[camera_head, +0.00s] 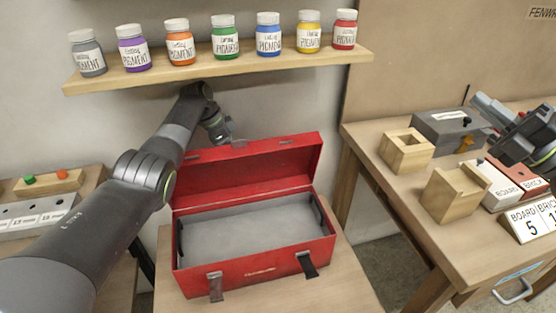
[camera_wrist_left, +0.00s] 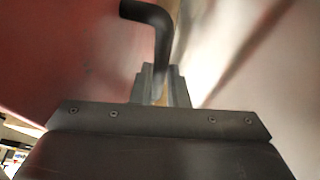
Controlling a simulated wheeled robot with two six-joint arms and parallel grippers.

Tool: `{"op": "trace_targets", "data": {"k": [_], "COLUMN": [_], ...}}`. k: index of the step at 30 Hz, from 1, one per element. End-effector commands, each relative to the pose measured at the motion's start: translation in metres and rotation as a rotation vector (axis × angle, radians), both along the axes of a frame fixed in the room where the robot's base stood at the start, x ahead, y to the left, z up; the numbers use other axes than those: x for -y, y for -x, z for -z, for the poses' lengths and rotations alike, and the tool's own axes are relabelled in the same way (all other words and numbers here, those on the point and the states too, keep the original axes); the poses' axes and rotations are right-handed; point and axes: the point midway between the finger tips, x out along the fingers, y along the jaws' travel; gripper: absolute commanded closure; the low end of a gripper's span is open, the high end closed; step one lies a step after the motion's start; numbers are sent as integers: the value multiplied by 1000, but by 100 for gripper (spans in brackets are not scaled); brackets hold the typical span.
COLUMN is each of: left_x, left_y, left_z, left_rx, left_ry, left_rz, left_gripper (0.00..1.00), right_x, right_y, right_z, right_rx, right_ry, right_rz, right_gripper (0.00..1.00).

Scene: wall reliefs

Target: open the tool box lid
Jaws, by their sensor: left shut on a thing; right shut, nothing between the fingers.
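The red tool box (camera_head: 255,272) stands on a small wooden table, with two latches at its front. Its lid (camera_head: 255,165) stands raised at the back, and the grey inside of the box shows empty. My left arm reaches over the left side to behind the lid's top edge. My left gripper (camera_wrist_left: 160,88) is shut on the black lid handle (camera_wrist_left: 150,14) in the left wrist view, beside the blurred red lid. My right gripper (camera_head: 482,103) is shut and empty above the right-hand table, away from the box.
A wall shelf (camera_head: 220,66) with several pigment jars hangs above the lid and my left arm. The right table (camera_head: 400,175) holds wooden blocks (camera_head: 455,192), a grey box (camera_head: 440,128) and label cards. Another table with a grey tray stands at the left.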

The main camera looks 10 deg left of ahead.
Motion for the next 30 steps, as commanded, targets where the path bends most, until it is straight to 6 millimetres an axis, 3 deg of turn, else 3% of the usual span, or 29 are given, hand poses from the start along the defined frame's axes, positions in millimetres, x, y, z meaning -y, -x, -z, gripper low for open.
{"op": "trace_targets", "data": {"k": [13, 21, 30], "left_x": [-2, -2, -2], "left_y": [-3, -3, -3], "left_z": [-2, -2, -2], "left_rx": [12, 12, 11], "left_ry": [-4, -4, -4], "left_rz": [-5, -5, -5], "left_gripper": [100, 100, 100], "right_x": [-144, -238, -320], "right_y": [15, 48, 86], "right_z": [2, -9, -9], "right_rx": [13, 33, 47], "right_ry": [-87, -71, -23], "right_rz": [-473, -777, -1012], "right_gripper": [100, 100, 100]}}
